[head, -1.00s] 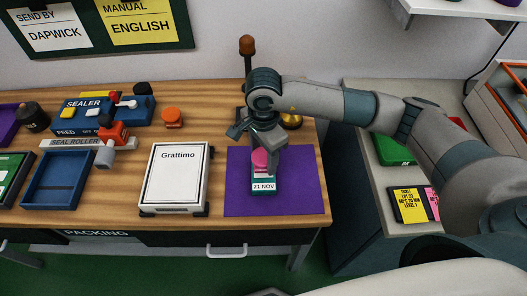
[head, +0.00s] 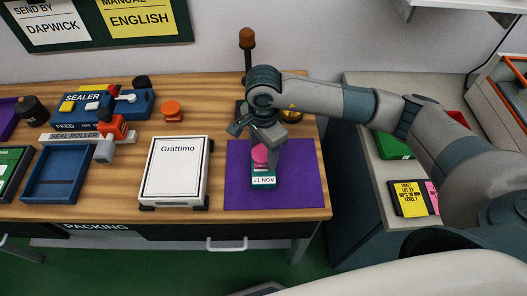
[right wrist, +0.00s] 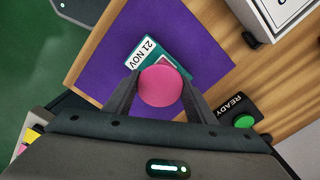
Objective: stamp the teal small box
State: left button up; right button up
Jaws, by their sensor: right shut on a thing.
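The teal small box (head: 264,183) lies on the purple mat (head: 301,190) with a white "21 NOV" label facing up. In the right wrist view the teal box (right wrist: 137,50) shows beyond the fingers, with a pink outline partly visible on it. My right gripper (head: 262,157) is shut on the pink round-topped stamp (right wrist: 160,86), directly over the box. The stamp covers part of the box, and its lower end is hidden, so I cannot tell whether it touches the box. My left gripper is not in view.
The white Grattimo box (head: 176,172) stands left of the mat. A blue tray (head: 58,174), the sealer (head: 101,104) and an orange knob (head: 171,108) are further left. A block marked READY with a green button (right wrist: 243,120) is beside the mat.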

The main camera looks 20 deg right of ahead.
jog(key=shift+f+b, duration=0.45)
jog(key=shift+b, duration=0.1)
dwell(0.6)
jog(key=shift+s+f+b, duration=0.1)
jog(key=shift+f+b, duration=0.05)
jog(key=shift+b, duration=0.35)
dwell(2.7)
jog(key=shift+r+p, duration=0.3)
jog(key=shift+r, duration=0.65)
jog(key=shift+r+p, duration=0.75)
jog(key=shift+r, duration=1.9)
